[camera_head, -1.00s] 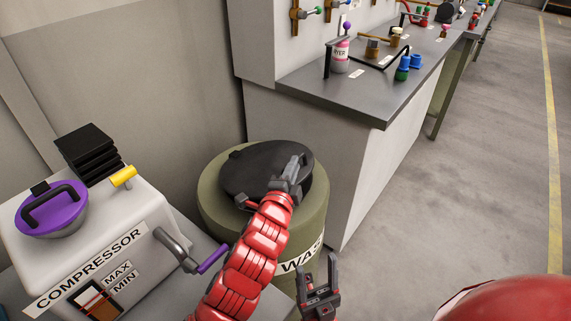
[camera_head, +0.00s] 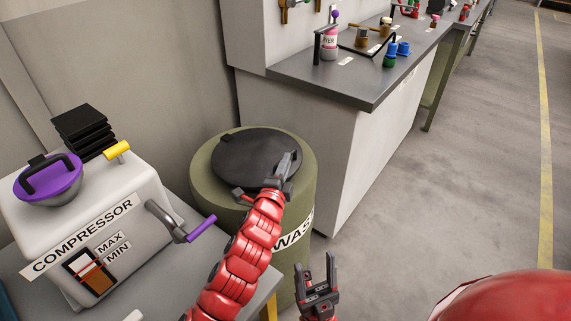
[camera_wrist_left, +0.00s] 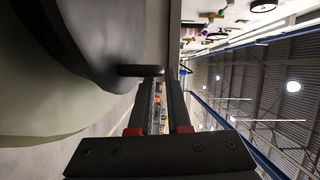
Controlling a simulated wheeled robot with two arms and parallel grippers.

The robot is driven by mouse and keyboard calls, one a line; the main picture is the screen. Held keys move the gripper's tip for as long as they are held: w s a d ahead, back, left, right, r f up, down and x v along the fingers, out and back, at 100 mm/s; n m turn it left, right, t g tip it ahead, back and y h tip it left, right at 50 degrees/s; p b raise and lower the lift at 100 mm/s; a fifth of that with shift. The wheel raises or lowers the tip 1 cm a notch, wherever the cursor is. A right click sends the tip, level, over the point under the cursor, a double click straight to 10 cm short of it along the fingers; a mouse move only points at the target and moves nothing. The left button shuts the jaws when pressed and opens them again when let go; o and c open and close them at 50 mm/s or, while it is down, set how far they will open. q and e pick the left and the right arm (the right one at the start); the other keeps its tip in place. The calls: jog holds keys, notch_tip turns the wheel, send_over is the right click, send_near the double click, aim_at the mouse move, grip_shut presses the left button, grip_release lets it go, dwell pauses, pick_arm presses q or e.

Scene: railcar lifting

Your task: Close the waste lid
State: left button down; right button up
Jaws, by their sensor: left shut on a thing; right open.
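The green waste bin (camera_head: 205,170) stands in the middle of the head view, with its white label (camera_head: 294,232) partly covered by my left arm. Its round black lid (camera_head: 245,150) lies over the bin's top; I cannot tell whether it is fully down. My left gripper (camera_head: 287,163) is at the lid's right-hand part, shut on a dark piece at the lid's edge. The left wrist view shows the lid (camera_wrist_left: 95,35) close beside the gripper (camera_wrist_left: 164,85), with the pale green bin (camera_wrist_left: 40,110) below it. My right gripper (camera_head: 318,272) is open and empty, in front of the bin.
A white compressor (camera_head: 100,215) with a purple-topped bowl (camera_head: 48,180) and a purple-handled crank (camera_head: 185,228) stands at left, close to my left arm. A grey-topped workbench (camera_head: 330,82) with bottles is behind the bin. The floor (camera_head: 450,180) at right is clear.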

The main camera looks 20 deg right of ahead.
pick_arm(q)
jog(key=shift+f, duration=0.5)
jog(key=c, duration=0.9)
grip_release()
jog(key=shift+r, duration=0.1)
jog(key=shift+r, duration=0.15)
jog(key=shift+r, duration=0.35)
notch_tip(320, 180, up, 3)
jog(key=shift+s+r+p, duration=0.1)
jog(key=shift+p, duration=0.2)
jog(key=s+a, duration=0.1)
jog(key=s, duration=0.4)
jog(key=s+a+p, duration=0.1)
jog(key=s+a, duration=0.1)
jog(key=s, duration=0.3)
jog(key=s+a+r+p, duration=0.1)
jog(key=s, duration=0.4)
jog(key=shift+s+a, duration=0.1)
jog(key=shift+a, duration=0.25)
